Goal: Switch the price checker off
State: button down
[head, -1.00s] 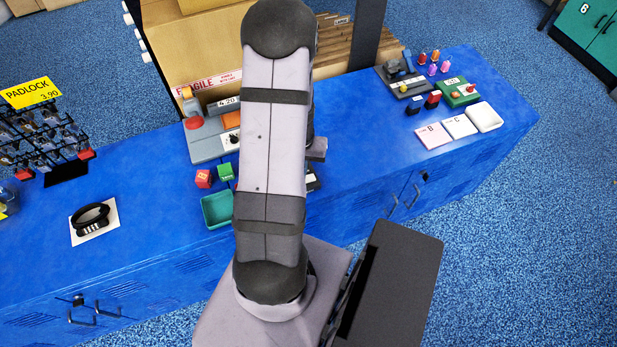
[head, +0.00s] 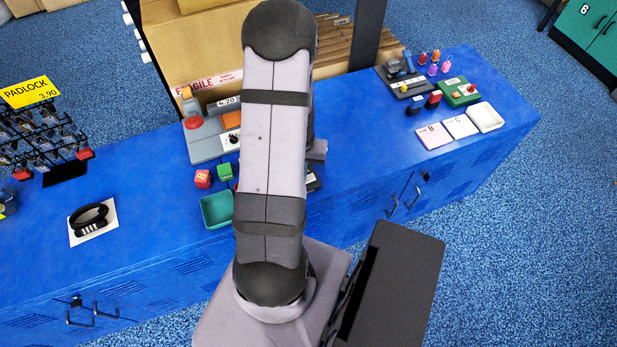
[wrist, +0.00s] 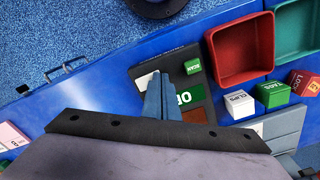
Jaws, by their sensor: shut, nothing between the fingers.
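The device that appears to be the price checker (wrist: 201,84) is under my gripper in the wrist view. It is a dark unit with a green SCAN button (wrist: 192,67) and a green display (wrist: 190,97) with partly covered white characters. My gripper (wrist: 160,80) is shut and empty, its blue-grey fingers over the left part of the unit. I cannot tell whether the fingertips touch it. The fingers and wrist hide part of the unit, and I see no switch clearly. In the head view my arm hides almost all of this spot.
A red tray (wrist: 243,47) and a teal tray (wrist: 300,45) lie beside the unit. A white CLIPS cube (wrist: 238,103), a green TAGS cube (wrist: 272,93) and a red LOCK cube (wrist: 303,82) are close by. A grey console (head: 207,145) stands behind. The blue counter (head: 365,160) has bare room to the right.

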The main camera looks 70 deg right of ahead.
notch_tip(320, 180, up, 7)
jog(key=p, duration=0.6)
dwell(0.7)
jog(key=s+a+r+n+g+y, duration=0.1)
jog(key=s+a+y, duration=0.1)
jog(key=a, duration=0.4)
jog(key=s+a+r+y, duration=0.1)
jog(key=a+r+y, duration=0.1)
jog(key=a, duration=0.5)
jog(key=w+a+r+n+h, duration=0.2)
jog(key=w+a+r+n, duration=0.4)
jog(key=a, duration=0.3)
jog(key=w+a+r+n+t+h, duration=0.1)
jog(key=w+a+r+n+h, duration=0.1)
jog(key=w+a+r+n, duration=0.3)
jog(key=shift+w+a+r+n, duration=0.4)
jog(key=shift+w+a+n, duration=1.2)
jog(key=shift+a, duration=1.2)
jog(key=shift+w, duration=0.1)
